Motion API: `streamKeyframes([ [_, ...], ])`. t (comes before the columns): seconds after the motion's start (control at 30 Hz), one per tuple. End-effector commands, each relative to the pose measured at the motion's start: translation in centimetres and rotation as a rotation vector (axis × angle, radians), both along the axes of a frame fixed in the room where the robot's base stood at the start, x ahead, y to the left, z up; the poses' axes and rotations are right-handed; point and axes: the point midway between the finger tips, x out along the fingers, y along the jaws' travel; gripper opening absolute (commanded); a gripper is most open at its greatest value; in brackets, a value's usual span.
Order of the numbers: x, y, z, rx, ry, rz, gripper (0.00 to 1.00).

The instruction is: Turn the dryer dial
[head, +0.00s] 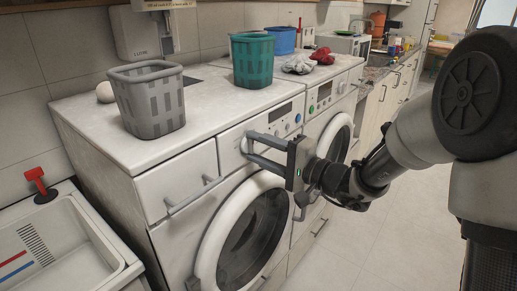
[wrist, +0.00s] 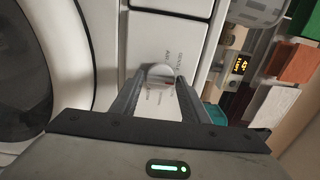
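The dial (wrist: 158,73) is a round, pale grey knob on a white control panel with small printed lettering in the wrist view. In the head view my gripper hides it on the front panel of the nearer white machine (head: 180,178), which has a round glass door. My gripper (head: 247,143) reaches this panel from the right. In the wrist view its two fingers (wrist: 161,82) are apart, one on each side of the dial, with a narrow gap seeming to show. Whether either fingertip touches the dial is not clear.
A grey basket (head: 150,100) and a teal basket (head: 252,62) stand on the machines. A second white machine (head: 340,100) stands beside the nearer one. A sink (head: 120,262) is at lower left. The floor (head: 370,240) at right is clear.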

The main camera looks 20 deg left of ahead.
Motion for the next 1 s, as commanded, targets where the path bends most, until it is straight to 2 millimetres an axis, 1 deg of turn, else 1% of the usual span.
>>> streamKeyframes([
  [0.03, -0.01, -0.02, 0.0, 0.0, 0.0, 0.0, 0.32],
  [0.13, -0.01, -0.03, 0.01, 0.0, 0.0, 0.0, 0.16],
  [0.17, -0.01, -0.03, 0.0, 0.0, 0.0, 0.0, 0.13],
  [0.37, -0.01, -0.05, -0.01, 0.005, 0.012, 0.0, 0.13],
  [0.57, 0.01, -0.09, -0.02, 0.031, 0.076, -0.001, 0.13],
  [0.77, 0.0, -0.11, 0.0, 0.086, 0.209, -0.001, 0.13],
  [1.0, 0.02, -0.14, 0.04, 0.172, 0.417, -0.002, 0.13],
])
